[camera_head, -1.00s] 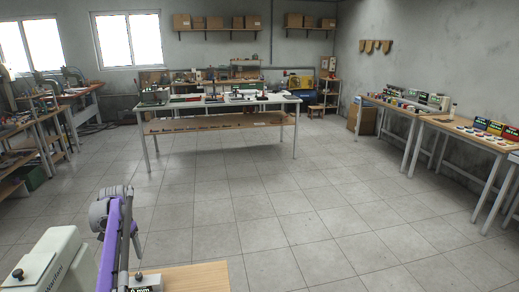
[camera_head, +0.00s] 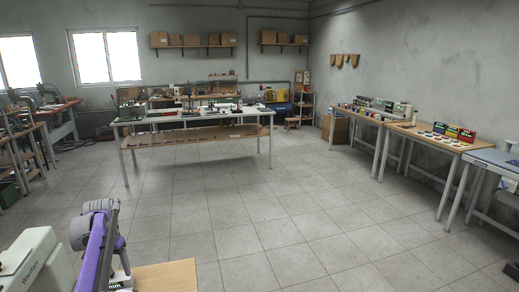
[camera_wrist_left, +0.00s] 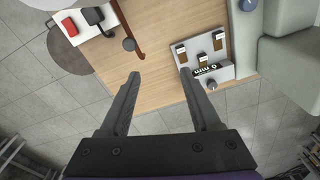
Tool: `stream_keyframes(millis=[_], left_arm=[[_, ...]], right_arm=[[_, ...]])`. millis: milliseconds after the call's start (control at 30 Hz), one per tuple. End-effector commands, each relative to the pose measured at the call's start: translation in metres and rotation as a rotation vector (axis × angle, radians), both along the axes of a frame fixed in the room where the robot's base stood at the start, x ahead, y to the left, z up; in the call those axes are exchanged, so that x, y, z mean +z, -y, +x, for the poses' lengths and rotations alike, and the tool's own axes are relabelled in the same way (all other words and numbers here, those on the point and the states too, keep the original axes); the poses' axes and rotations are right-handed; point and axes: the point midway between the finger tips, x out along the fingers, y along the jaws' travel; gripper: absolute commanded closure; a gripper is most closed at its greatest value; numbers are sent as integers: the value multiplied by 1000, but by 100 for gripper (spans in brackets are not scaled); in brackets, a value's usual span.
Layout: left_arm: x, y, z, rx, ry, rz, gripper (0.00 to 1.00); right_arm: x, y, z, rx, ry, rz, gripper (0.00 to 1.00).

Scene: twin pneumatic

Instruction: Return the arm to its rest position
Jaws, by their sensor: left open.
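My left arm (camera_head: 98,245), purple with grey joints, stands at the lower left of the head view. My left gripper (camera_wrist_left: 158,75) shows in the left wrist view, with its two dark fingers spread apart and nothing between them. Its fingers show against a wooden tabletop (camera_wrist_left: 154,40); the height above it is hard to judge. A light holder with a "0 mm" label (camera_wrist_left: 205,58) lies to the right of the fingertips, apart from them. My right gripper is in neither view.
A pale machine (camera_head: 35,262) stands beside my left arm. In the wrist view, a red button (camera_wrist_left: 69,27) and a brown rod (camera_wrist_left: 127,32) lie at the upper left. A long white table (camera_head: 190,117) stands across open floor (camera_head: 230,200); workbenches (camera_head: 430,138) line the right wall.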

Motion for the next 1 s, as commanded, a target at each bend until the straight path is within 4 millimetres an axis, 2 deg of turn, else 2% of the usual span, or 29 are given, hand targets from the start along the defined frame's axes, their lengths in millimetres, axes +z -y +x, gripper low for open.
stream_keyframes(millis=[167, 267, 500, 667, 767, 1000], left_arm=[[31, 50, -17, -8, 54, 19, 36], [47, 82, -35, -11, 93, 29, 36], [65, 160, -100, -17, 198, 42, 36], [60, 204, -155, -22, 271, 40, 36], [50, 227, -192, -26, 316, 34, 36], [5, 269, -274, -33, 418, 8, 36]], right_arm=[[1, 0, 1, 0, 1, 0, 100], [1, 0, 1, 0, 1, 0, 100], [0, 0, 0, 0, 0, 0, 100], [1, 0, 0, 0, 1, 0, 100], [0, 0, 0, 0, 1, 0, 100], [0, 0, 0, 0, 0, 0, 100]])
